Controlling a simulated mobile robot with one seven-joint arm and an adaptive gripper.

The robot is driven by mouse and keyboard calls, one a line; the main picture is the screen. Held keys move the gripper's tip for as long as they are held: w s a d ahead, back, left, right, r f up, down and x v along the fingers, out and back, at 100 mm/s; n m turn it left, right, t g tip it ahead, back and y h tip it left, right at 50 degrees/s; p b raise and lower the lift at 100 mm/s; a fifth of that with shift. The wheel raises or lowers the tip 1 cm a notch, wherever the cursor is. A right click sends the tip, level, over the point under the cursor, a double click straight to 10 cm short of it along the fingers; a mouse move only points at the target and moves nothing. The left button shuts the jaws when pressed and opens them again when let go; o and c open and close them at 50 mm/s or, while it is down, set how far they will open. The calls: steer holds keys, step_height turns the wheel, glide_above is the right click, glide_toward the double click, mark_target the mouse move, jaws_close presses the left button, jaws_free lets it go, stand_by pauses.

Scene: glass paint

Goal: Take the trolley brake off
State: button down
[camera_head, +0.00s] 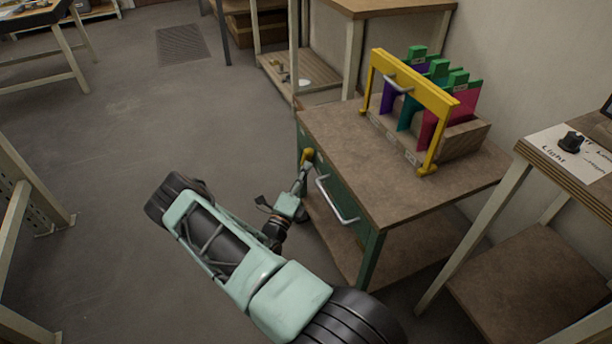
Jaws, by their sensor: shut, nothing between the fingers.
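The trolley (430,205) has a brown top and a green side with a metal handle (338,202). A small yellow knob (307,154), which looks like the brake control, sits on the green side near its far left corner. My gripper (304,172) is shut and empty, at the knob and just below it in the picture. I cannot tell whether its fingertips touch the knob. The trolley's wheels are not clearly visible.
A yellow frame (428,92) with a rack of coloured glass panes (436,112) stands on the trolley. A table with a black dial (572,141) marked "Light" is at the right. Another bench (385,8) is behind.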

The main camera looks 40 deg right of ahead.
steer(key=shift+w+d+r, duration=0.1)
steer(key=shift+w+r, duration=0.05)
steer(key=shift+w, duration=0.25)
steer(key=shift+r+p, duration=0.2)
steer(key=shift+p, duration=0.1)
steer(key=shift+r+n+y+p, duration=0.1)
steer(key=shift+n+y+p, duration=0.2)
steer(key=shift+n+p, duration=0.1)
